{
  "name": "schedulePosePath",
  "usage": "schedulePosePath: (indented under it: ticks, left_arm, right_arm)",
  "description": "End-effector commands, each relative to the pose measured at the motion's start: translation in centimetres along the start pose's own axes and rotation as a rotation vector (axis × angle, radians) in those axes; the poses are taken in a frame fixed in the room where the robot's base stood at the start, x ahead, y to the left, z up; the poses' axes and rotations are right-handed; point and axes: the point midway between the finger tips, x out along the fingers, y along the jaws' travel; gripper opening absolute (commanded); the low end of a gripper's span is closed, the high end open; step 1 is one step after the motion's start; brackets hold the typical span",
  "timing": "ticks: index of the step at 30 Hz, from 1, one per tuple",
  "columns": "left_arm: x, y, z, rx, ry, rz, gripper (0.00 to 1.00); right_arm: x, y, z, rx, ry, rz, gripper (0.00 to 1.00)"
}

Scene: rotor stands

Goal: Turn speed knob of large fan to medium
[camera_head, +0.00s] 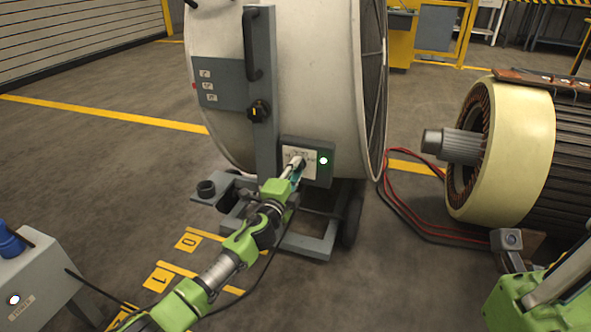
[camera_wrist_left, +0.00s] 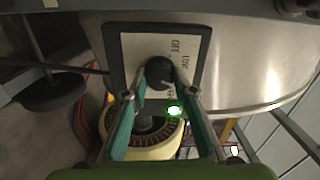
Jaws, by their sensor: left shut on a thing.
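The large fan (camera_head: 300,80) is a big pale drum on a grey wheeled frame. A dark control box (camera_head: 318,146) with a white label plate is low on its front. In the left wrist view the round black speed knob (camera_wrist_left: 160,72) stands out from the plate, which reads "LOW" and "OFF". My left gripper (camera_head: 297,166) reaches the box, and its teal fingers (camera_wrist_left: 158,88) are shut on the knob from both sides. The fingers partly hide the knob, and its pointer is not clear. A green lamp (camera_head: 323,160) glows beside it. My right gripper's fingers do not show.
A large motor (camera_head: 510,150) lies at the right, with red and black cables (camera_head: 400,205) on the floor. A grey box (camera_head: 35,280) stands at lower left.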

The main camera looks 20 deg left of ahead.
Motion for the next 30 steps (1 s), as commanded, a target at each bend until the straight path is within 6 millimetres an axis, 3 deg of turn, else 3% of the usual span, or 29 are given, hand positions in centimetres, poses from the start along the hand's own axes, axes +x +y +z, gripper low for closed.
schedulePosePath:
  ticks: [12,13,15,25,30]
  left_arm:
    - [0.0,0.1,-0.2,0.005,0.005,0.001,0.04]
    - [0.0,0.1,-0.2,0.005,0.005,0.001,0.31]
    - [0.0,0.1,-0.2,0.005,0.004,0.001,0.42]
    - [-0.1,0.1,-0.1,0.005,0.002,0.000,0.42]
    - [-1.2,0.1,0.0,0.007,0.000,0.000,0.42]
  right_arm:
    - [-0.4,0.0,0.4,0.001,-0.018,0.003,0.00]
    - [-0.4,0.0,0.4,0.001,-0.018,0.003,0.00]
    - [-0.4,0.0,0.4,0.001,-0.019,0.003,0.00]
    - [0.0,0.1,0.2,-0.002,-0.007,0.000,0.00]
    - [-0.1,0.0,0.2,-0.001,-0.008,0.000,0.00]
